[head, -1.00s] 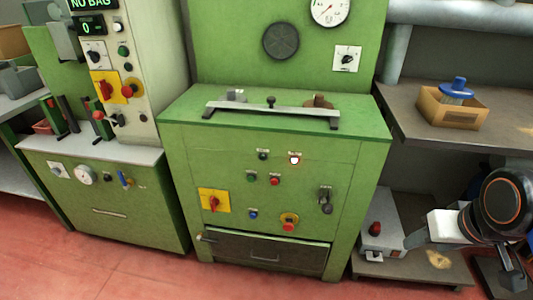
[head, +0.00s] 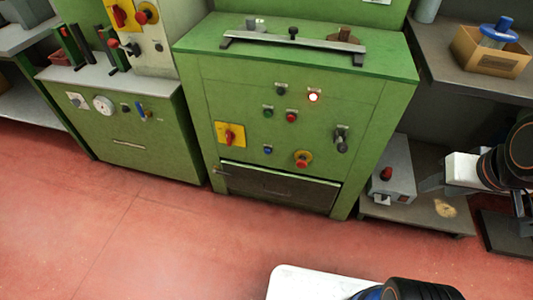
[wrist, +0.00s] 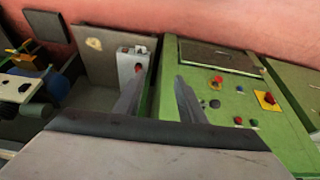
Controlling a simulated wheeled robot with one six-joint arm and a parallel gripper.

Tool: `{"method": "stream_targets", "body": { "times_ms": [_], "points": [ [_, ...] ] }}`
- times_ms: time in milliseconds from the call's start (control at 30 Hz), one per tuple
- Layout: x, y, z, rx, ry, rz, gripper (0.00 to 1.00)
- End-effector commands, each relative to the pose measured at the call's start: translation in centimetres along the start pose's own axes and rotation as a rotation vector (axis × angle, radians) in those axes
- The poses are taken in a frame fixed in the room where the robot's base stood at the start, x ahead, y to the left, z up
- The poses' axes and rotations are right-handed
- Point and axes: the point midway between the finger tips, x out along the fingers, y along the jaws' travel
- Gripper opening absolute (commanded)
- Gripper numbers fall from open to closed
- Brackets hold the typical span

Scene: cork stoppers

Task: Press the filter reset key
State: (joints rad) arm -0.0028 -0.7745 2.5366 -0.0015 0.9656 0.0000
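The green cabinet (head: 225,95) stands ahead with several controls on its front. A small blue button (head: 267,150) sits low on the panel, left of a red mushroom button on a yellow plate (head: 302,158). Above are a green button (head: 268,112), a red button (head: 291,117), a dark knob (head: 281,88) and a glowing red lamp (head: 313,97). The labels are too small to read, so I cannot tell which is the filter reset key. In the wrist view my gripper (wrist: 157,100) is open and empty, its fingers apart; the panel, with the blue button (wrist: 240,89), lies to the right.
A grey box with a red button (head: 391,178) stands on a low shelf right of the cabinet. A bench with a cardboard box (head: 490,52) is above it. Another green machine (head: 125,125) stands at left. The red floor (head: 160,235) in front is clear.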

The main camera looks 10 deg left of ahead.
Motion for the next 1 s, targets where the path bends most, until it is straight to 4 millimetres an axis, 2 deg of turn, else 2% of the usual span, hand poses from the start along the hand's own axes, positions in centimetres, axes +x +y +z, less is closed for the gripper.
{"method": "stream_targets", "body": {
  "times_ms": [33, 133, 1000],
  "points": [
    [0.00, 0.00, 0.00, 0.000, 0.000, 0.000, 0.24],
    [0.00, 0.00, 0.00, 0.000, 0.000, 0.000, 0.00],
    [0.00, 0.00, 0.00, 0.000, 0.000, 0.000, 0.00]
  ]
}}
